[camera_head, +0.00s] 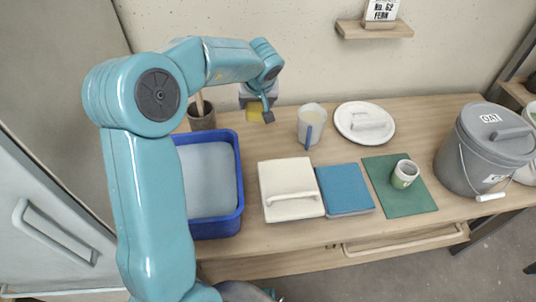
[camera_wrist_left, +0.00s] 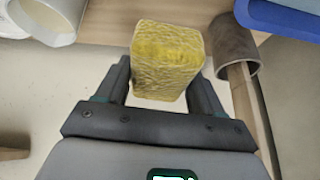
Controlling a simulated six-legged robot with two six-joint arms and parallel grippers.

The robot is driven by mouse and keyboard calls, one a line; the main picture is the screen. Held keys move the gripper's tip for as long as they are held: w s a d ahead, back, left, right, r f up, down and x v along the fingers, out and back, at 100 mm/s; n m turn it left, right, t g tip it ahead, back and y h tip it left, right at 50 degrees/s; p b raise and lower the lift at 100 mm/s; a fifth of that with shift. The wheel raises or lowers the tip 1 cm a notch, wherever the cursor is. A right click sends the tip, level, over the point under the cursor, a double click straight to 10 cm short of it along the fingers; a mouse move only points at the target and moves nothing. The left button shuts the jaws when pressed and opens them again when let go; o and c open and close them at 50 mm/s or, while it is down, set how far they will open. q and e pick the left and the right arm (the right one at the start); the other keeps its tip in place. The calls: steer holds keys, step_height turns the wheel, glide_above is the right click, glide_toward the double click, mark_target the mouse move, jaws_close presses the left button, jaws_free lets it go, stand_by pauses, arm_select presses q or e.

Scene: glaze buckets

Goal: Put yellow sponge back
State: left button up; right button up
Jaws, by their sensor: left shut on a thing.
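My left gripper (camera_head: 268,113) is at the back of the table, between the brown pot and the clear jug. It is shut on a yellow sponge (camera_head: 254,114). In the left wrist view the sponge (camera_wrist_left: 167,58) sits between the two fingers of my left gripper (camera_wrist_left: 158,85), with its rough yellow face showing. In the head view the sponge is partly hidden by the gripper. I cannot tell whether it touches the table. My right gripper is not in view.
A brown pot (camera_head: 203,119) holds a wooden handle beside a blue basin (camera_head: 239,190).

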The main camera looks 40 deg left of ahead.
arm_select(q)
steer(key=shift+w+d+r+h, duration=0.5)
steer(key=shift+w+d+r, duration=0.45)
steer(key=shift+w, duration=0.2)
steer(key=shift+w+d+r, duration=0.1)
steer(key=shift+w+r, duration=0.05)
steer(key=shift+r, duration=0.25)
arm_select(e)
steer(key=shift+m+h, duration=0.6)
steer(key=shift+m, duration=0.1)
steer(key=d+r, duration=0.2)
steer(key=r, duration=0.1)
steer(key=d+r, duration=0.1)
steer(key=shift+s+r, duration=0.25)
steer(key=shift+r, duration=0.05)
arm_select(q)
steer(key=shift+f, duration=0.1)
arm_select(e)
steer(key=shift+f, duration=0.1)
arm_select(q)
step_height(320, 180, down, 14)
steer(key=b, duration=0.6)
steer(key=shift+f+b, duration=0.15)
steer(key=shift+b, duration=0.2)
step_height(320, 180, down, 4)
steer(key=shift+f, duration=0.65)
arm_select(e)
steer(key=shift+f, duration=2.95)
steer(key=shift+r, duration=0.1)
